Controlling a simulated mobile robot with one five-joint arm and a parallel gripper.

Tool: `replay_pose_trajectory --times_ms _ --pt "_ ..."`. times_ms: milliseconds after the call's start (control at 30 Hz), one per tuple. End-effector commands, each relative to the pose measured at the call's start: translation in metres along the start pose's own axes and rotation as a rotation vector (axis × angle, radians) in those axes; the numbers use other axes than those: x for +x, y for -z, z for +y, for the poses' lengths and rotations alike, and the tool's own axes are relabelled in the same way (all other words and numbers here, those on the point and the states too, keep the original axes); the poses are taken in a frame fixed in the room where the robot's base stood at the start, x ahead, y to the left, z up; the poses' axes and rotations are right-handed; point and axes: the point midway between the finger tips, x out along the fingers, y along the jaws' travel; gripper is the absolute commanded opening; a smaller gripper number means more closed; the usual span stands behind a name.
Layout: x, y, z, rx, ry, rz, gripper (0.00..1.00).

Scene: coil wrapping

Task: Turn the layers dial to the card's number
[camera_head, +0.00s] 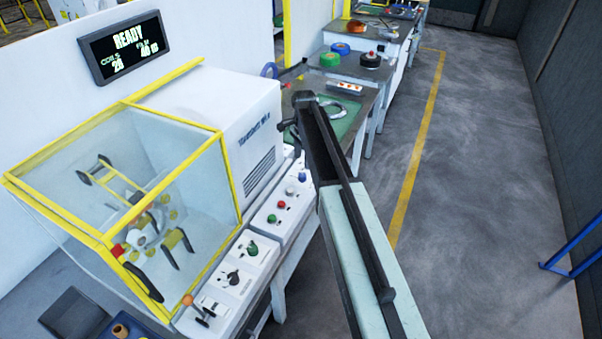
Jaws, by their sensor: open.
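The control panel (262,232) runs along the front of the white wrapping machine. It carries a black dial (233,278) and a green dial (253,247); their markings are too small to read, so I cannot tell which is the layers dial. I cannot make out a card with a number. My gripper (287,127) is small and dark at the end of my raised arm, above the far end of the panel. It is open, with nothing seen in it, and apart from both dials.
The machine has a clear, yellow-framed guard (130,190). A display (121,47) above it reads READY. An orange-handled lever (195,308) stands at the panel's near end. A bench (368,98) with coils is beyond. The floor at right is open.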

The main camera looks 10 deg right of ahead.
Motion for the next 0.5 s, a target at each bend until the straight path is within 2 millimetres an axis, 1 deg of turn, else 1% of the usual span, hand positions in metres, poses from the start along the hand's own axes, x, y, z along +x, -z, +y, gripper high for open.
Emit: replay_pose_trajectory --times_ms 133,267,367,500 --pt "0.002 -0.001 0.000 0.005 0.000 0.000 0.52" --pt "0.013 -0.001 0.000 0.004 0.000 0.000 0.52" --pt "0.029 -0.001 0.000 0.003 0.000 0.000 0.52" --pt "0.055 -0.001 0.000 0.002 0.000 0.000 0.52"
